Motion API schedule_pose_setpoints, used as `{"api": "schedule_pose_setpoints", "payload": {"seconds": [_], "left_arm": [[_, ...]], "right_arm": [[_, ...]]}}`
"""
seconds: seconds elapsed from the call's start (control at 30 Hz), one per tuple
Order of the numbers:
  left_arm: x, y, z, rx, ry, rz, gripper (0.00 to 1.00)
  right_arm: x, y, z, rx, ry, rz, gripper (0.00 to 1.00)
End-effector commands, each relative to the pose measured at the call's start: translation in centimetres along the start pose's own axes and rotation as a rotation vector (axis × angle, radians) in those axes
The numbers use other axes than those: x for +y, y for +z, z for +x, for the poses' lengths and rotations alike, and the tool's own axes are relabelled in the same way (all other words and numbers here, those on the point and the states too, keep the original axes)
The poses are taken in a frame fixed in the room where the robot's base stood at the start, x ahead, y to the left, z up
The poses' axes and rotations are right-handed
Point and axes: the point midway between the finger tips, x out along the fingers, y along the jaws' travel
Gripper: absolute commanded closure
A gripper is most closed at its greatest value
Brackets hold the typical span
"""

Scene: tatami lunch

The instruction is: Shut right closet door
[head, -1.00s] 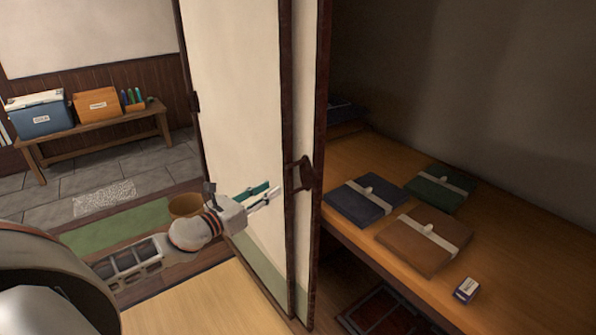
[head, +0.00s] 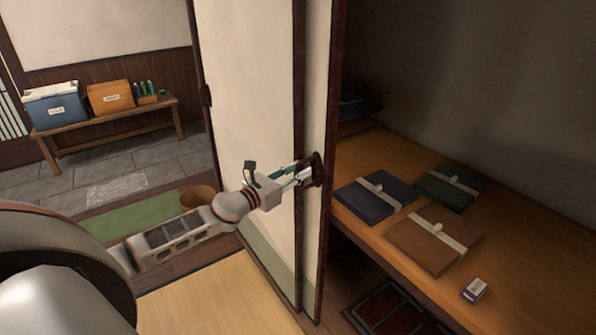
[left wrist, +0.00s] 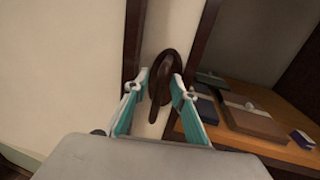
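The right closet door (head: 316,100) shows as a narrow pale panel with dark edges, behind a wider pale panel (head: 250,110). The closet to its right is open. A dark curved handle (head: 318,166) sits on the door; it also shows in the left wrist view (left wrist: 168,62). My left gripper (head: 304,173) is at the handle. In the left wrist view its teal fingers (left wrist: 159,84) are spread, with the handle between the tips; I cannot tell whether they touch it. My right gripper is not in view.
Inside the closet, a wooden shelf (head: 520,255) holds blue (head: 374,198), green (head: 448,190) and brown (head: 428,245) wrapped bundles and a small box (head: 474,289). A bench (head: 110,140) with a blue cooler (head: 54,104) and orange box (head: 110,97) stands far left. Tatami (head: 210,295) lies in front.

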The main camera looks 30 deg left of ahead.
Motion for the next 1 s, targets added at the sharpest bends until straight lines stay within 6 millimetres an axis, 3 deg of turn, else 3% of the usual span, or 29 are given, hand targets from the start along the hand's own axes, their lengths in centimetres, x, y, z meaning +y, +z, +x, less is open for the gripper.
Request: {"api": "schedule_pose_setpoints", "payload": {"seconds": [0.27, 0.37, 1.0], "left_arm": [[-0.04, -0.04, 0.10, 0.000, -0.001, 0.000, 0.75], [-0.04, -0.03, 0.09, 0.000, 0.000, 0.000, 1.00], [-0.59, -0.01, -0.01, 0.001, -0.002, -0.001, 1.00]], "right_arm": [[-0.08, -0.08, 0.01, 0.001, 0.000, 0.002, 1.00], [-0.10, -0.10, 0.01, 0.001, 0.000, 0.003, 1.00], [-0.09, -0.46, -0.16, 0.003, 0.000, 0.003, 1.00]]}}
